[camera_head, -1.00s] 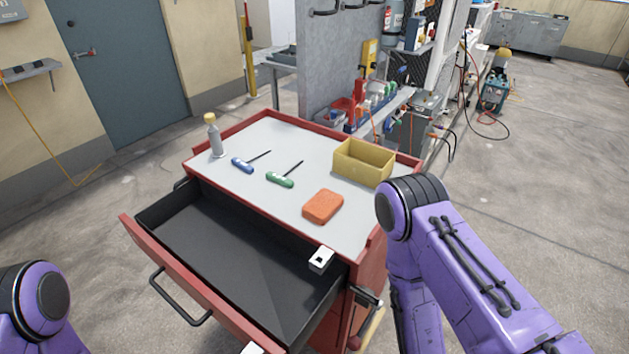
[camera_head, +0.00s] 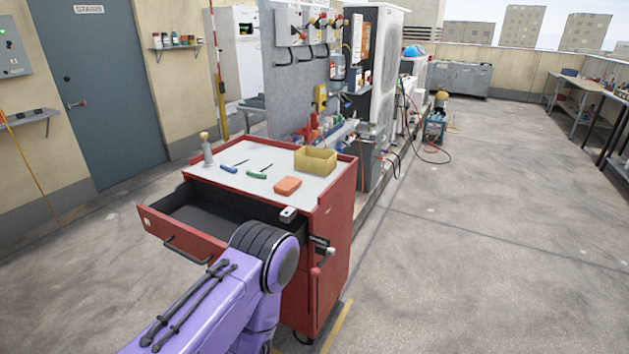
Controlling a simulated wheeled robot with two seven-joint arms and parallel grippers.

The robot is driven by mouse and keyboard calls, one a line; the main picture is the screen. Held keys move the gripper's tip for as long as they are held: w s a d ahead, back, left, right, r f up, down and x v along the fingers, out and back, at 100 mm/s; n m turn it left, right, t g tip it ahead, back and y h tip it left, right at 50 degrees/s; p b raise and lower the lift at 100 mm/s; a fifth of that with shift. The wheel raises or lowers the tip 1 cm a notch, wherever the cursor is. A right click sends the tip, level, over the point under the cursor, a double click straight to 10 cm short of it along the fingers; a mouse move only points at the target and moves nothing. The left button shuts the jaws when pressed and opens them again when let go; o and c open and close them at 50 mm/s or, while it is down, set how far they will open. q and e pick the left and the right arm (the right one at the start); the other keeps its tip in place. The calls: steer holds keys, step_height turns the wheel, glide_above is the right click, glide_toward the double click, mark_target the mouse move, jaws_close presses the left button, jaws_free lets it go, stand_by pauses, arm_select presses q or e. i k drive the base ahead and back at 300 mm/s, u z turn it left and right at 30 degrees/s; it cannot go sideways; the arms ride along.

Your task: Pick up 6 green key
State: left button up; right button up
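The green key (camera_head: 257,175), a green-handled hex key with a thin dark shaft, lies on the light grey top of the red tool cart (camera_head: 325,219). Its shaft points up and to the right. It lies apart from a blue-handled key (camera_head: 228,169) on its left and an orange block (camera_head: 287,186) on its right. The size marking on the handle is too small to read. One of my purple arms crosses the lower left, in front of the cart. Neither gripper can be made out, and nothing touches the green key.
The cart's black-lined drawer (camera_head: 180,225) stands open toward the front left. A yellow bin (camera_head: 316,160) and a bottle (camera_head: 207,151) stand on the top. A small white piece (camera_head: 288,214) sits at the front right corner. A grey panel (camera_head: 283,95) stands behind; open floor lies right.

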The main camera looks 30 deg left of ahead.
mark_target(261, 174)
steer(key=u, duration=0.45)
steer(key=i, duration=0.4)
steer(key=u, duration=0.4)
